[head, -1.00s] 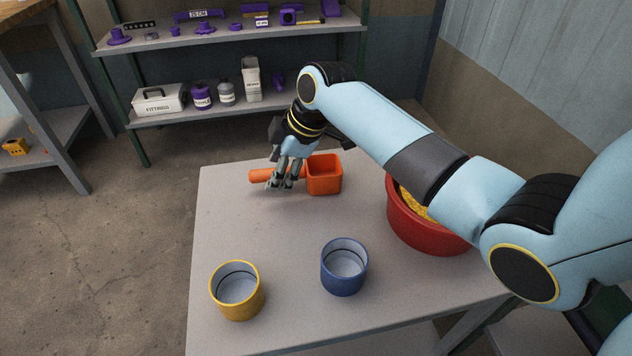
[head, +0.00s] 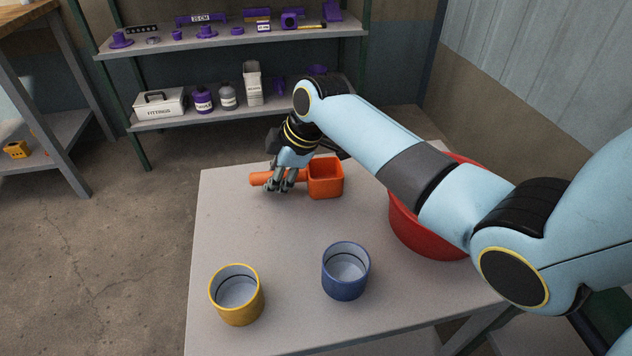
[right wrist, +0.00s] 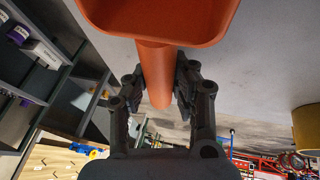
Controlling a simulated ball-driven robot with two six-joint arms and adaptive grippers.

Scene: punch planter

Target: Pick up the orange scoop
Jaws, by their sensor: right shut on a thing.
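The orange scoop (head: 326,178) is at the back of the grey table (head: 215,230), its square cup to the right and its round handle to the left. My right gripper (head: 279,184) is shut on the scoop's handle. In the right wrist view the handle (right wrist: 157,75) runs between the two fingers (right wrist: 158,92), with the cup at the top. Whether the scoop touches the table is hard to tell. My left gripper is not in view.
A yellow cup (head: 237,296) and a blue cup (head: 345,271) stand open at the front of the table. A red bowl (head: 420,230) stands at the right, partly hidden by my right arm. A shelf (head: 230,110) stands behind. The table's left part is clear.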

